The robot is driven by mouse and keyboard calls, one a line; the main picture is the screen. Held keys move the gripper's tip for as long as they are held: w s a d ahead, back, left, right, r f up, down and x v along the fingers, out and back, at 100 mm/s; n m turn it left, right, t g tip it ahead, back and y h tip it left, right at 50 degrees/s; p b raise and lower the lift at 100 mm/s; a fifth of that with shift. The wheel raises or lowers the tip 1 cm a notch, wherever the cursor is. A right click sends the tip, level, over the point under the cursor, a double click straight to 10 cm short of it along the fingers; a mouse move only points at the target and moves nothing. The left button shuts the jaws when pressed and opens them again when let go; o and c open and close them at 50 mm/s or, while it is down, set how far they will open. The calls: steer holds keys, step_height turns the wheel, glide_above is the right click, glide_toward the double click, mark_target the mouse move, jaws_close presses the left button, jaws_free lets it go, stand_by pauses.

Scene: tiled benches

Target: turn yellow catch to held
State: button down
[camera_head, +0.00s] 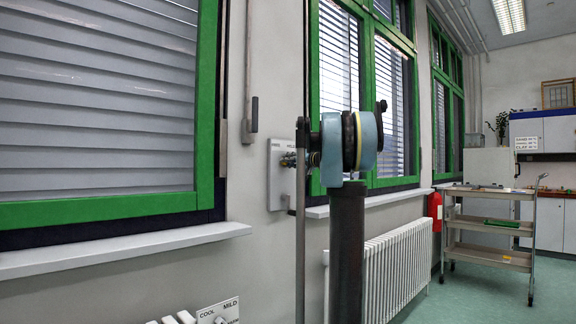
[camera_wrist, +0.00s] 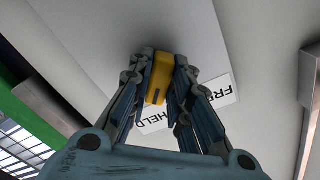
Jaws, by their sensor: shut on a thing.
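The yellow catch (camera_wrist: 159,78) sits on a pale grey plate (camera_wrist: 95,40) in the wrist view. My gripper (camera_wrist: 160,68) is shut on it, with one finger on each side. A dark mark shows on the catch's lower end, which lies nearest the word HELD. A white label (camera_wrist: 222,92) carries the words FREE and HELD, upside down in the wrist view; my right finger covers part of it. In the head view the wall plate (camera_head: 277,190) shows beside my arm, which hides the catch and most of the gripper.
A small COOL/MILD control plate (camera_head: 218,312) and a white radiator (camera_head: 398,262) are on the wall below. Green-framed windows (camera_head: 205,100) flank the plate. A grey trolley (camera_head: 489,193) and a red object (camera_head: 436,206) stand farther right. Green floor is open before the trolley.

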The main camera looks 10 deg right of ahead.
steer(key=shift+w+d, duration=0.1)
steer(key=shift+d, duration=0.05)
steer(key=c, duration=1.5)
jaws_free()
steer(key=v, duration=1.2)
steer(key=shift+f, duration=0.1)
